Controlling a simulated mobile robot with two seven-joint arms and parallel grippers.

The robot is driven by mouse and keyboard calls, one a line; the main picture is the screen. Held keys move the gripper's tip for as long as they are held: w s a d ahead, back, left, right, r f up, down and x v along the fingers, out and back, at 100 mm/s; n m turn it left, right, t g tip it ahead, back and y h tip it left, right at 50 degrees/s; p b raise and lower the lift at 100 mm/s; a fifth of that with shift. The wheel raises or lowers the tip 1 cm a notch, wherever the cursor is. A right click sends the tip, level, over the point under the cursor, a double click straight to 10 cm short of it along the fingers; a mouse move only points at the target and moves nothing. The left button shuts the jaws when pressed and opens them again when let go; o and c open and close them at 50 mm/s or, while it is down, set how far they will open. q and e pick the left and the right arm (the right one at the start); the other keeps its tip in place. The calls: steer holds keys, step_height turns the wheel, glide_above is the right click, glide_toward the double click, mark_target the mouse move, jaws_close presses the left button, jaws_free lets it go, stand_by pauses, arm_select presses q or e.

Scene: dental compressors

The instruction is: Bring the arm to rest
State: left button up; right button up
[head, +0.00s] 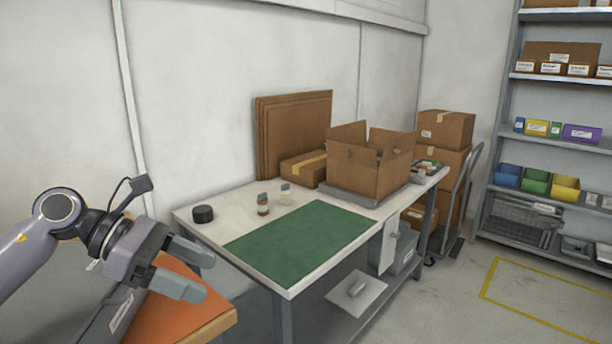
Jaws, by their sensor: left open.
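My left arm comes in from the left edge of the head view. Its gripper (188,268) is open, with two grey fingers pointing right and a visible gap between them. I see nothing between the fingers. The gripper is above an orange-topped surface (172,309), left of the white workbench (208,222) and apart from the green mat (300,240) on it. My right gripper is not in view.
On the bench are a black round item (203,213), two small bottles (263,204) and an open cardboard box (367,170). Shelves with bins (536,182) stand at right, beside a hand truck (461,200). The floor in front is clear.

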arm_select(q)
steer(key=s+d+r+n+t+h, duration=0.1)
steer(key=d+r+n+t+h, duration=0.3)
steer(key=d+n+h, duration=0.35)
steer(key=a+f+n+t+y, duration=0.4)
steer(key=f+n+y, duration=0.15)
steer(key=n, duration=0.55)
steer(key=s+a+f+n+t+y, duration=0.1)
steer(key=a+f+n+t+y, duration=0.3)
steer(key=n+y, duration=0.5)
steer(key=a+f+n+t+y, duration=0.3)
steer(key=f+n+t+y, duration=0.15)
steer(key=n, duration=0.95)
steer(key=s+a+f+n+g, duration=0.1)
steer(key=s+f+n+g, duration=0.4)
steer(key=s+f+g, duration=0.5)
steer(key=s+a+f+n+g, duration=0.1)
steer(key=s+f+n+g, duration=0.5)
steer(key=s, duration=0.9)
steer(key=w+d+f+m+t+h+p, duration=0.1)
steer(key=w+d+f+m+t+h, duration=0.1)
steer(key=w+f+t, duration=0.5)
step_height(320, 180, down, 2)
steer(key=shift+w+d+f+t, duration=0.1)
steer(key=shift+w+d+t, duration=0.1)
steer(key=shift+d+t, duration=0.4)
